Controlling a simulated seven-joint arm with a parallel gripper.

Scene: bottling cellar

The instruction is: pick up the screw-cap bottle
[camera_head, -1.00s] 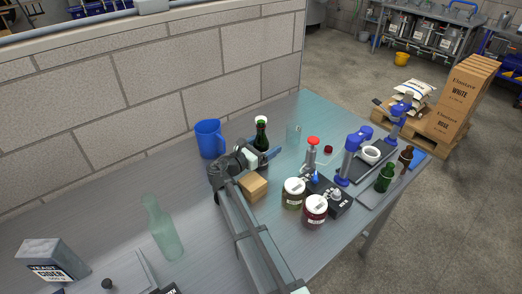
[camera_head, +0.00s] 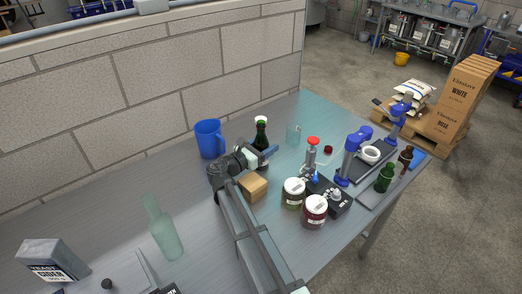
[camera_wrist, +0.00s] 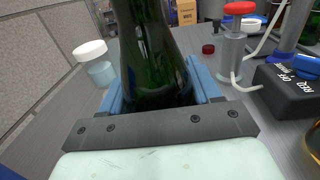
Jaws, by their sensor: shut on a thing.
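My gripper (camera_wrist: 155,88) is shut on the bottle's body, one finger on each side. In the head view my wrist partly hides the bottle's lower part, so I cannot see whether its base touches the table.
A wooden block (camera_head: 253,187) and two jars (camera_head: 293,193) are nearer. A red-topped device (camera_head: 312,155) stands at right. The block wall (camera_head: 150,110) is behind.

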